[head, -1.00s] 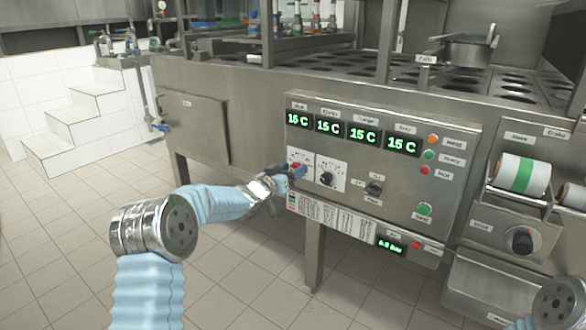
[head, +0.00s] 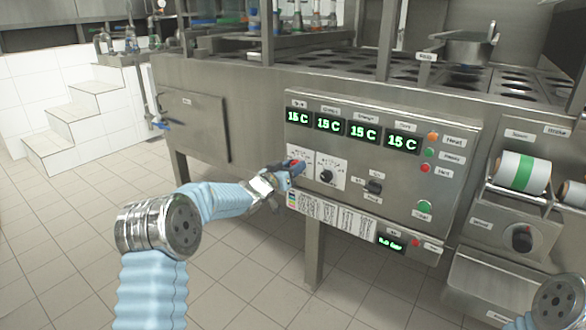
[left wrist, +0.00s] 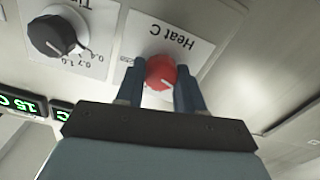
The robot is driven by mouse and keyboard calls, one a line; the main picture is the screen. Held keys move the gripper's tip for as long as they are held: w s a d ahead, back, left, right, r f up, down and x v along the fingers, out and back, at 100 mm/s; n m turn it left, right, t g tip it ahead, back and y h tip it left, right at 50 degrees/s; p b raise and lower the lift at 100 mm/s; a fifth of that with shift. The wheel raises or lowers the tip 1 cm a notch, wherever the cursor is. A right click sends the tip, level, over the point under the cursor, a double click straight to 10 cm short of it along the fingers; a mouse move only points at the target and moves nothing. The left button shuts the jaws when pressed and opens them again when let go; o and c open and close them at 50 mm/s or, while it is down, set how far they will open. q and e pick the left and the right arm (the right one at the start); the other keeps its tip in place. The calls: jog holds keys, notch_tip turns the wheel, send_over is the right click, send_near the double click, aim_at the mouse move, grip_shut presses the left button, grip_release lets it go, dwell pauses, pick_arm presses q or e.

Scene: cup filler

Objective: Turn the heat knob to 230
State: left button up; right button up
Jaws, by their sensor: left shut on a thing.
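The heat knob is red and round, with a pale pointer mark, on a white plate labelled "Heat C"; it shows in the left wrist view (left wrist: 161,72). In the head view the heat knob (head: 296,165) is partly hidden by my left gripper (head: 290,169). My left gripper (left wrist: 161,82) has its two dark fingers on either side of the knob and is shut on it. The numbers around the knob are mostly hidden, so I cannot read its setting. My right gripper is out of view.
A black timer knob (left wrist: 52,35) sits beside the heat knob; it also shows in the head view (head: 326,175). Green displays (head: 363,132) above read 15 C. A black selector (head: 374,187) and coloured buttons are further right on the panel.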

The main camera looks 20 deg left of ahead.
pick_arm(q)
jog(key=shift+s+d+f+m+b, duration=0.15)
jog(key=shift+m+b, duration=3.5)
jog(key=shift+m, duration=2.2)
jog(key=shift+w+d+f+m+b, duration=0.15)
jog(key=shift+m+b, duration=3.45)
jog(key=shift+m, duration=2.25)
jog(key=shift+s+a, duration=0.1)
jog(key=o, duration=1)
jog(key=shift+o, duration=0.2)
jog(key=b+v, duration=0.1)
jog(key=v, duration=1.3)
jog(key=shift+b, duration=0.4)
